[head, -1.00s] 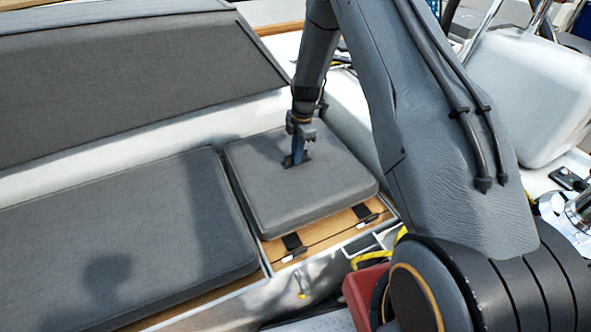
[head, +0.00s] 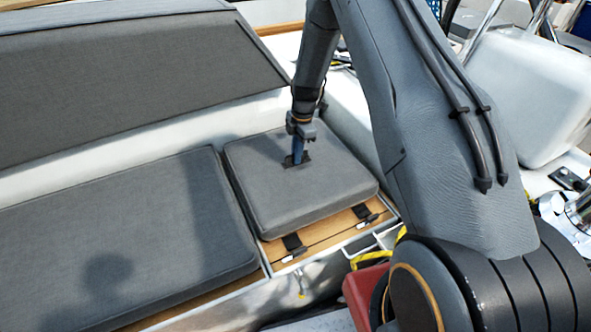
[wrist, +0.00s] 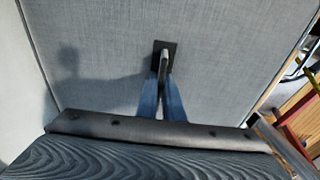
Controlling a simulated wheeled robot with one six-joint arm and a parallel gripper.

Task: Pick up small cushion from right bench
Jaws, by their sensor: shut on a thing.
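The small cushion (head: 325,198) is a grey square pad on the wooden bench, beside the long cushion. It lies flat, and its straps hang over the front edge. My gripper (head: 297,160) points down at the cushion's top, near its middle. In the wrist view the blue fingers of my gripper (wrist: 162,98) are shut on a dark handle with a square black base on the small cushion (wrist: 110,85). The fingers hide part of the handle.
The long grey cushion (head: 110,245) fills the bench on the left, with a grey backrest (head: 130,75) behind it. A red object (head: 365,290) and a yellow line lie low in front. A white pedestal (head: 530,95) stands at the right.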

